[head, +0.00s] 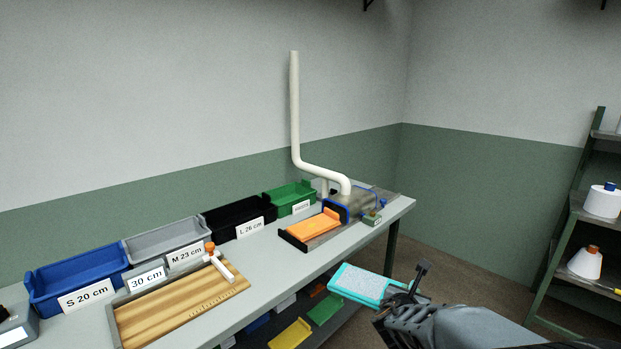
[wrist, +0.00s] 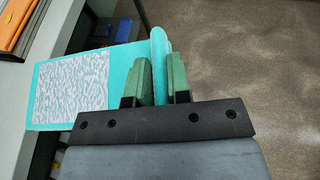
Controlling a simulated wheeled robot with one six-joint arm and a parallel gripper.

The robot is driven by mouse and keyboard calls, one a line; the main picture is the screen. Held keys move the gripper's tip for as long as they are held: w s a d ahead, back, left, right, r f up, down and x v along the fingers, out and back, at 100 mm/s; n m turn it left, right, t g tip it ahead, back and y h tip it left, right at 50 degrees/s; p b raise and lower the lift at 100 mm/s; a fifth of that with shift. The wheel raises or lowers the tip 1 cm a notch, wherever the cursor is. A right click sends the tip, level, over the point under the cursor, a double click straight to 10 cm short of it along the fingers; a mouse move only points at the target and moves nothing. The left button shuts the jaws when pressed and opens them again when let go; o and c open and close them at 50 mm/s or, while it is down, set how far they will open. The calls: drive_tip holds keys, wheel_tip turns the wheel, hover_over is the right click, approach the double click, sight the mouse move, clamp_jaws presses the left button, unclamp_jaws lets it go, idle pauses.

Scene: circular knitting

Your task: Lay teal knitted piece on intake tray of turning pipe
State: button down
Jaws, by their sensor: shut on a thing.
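The teal knitted piece (head: 372,284) has a pale speckled panel and hangs in the air in front of the table. My gripper (head: 412,288) is shut on its right edge. In the wrist view, the green fingers of my gripper (wrist: 160,80) pinch a teal fold, and the teal piece (wrist: 120,75) extends to the left. The dark intake tray (head: 292,241) lies on the table's right part, behind and left of my gripper. An orange flat piece (head: 316,227) lies on it. The white turning pipe (head: 295,110) rises behind the tray.
Blue (head: 78,272), grey (head: 165,238), black (head: 238,215) and green (head: 290,196) bins line the table's back. A wooden measuring board (head: 180,305) lies at front left. A shelf rack (head: 565,225) with yarn cones stands right. Floor between table and rack is clear.

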sight(368, 307)
drive_tip(key=a+f+n+y, duration=0.1)
drive_tip(key=a+f, duration=0.1)
drive_tip(key=a, duration=0.1)
drive_tip(key=w+a+f+n+t+y, duration=0.1)
drive_tip(key=a+f, duration=0.1)
drive_tip(key=a, duration=0.1)
drive_tip(key=a+f+n+y, duration=0.1)
drive_tip(key=a+f, duration=0.1)
drive_tip(key=shift+w+a+f+t, duration=0.1)
drive_tip(key=shift+w+a+t, duration=0.2)
drive_tip(key=shift+w+a, duration=0.1)
drive_tip(key=shift+a, duration=0.4)
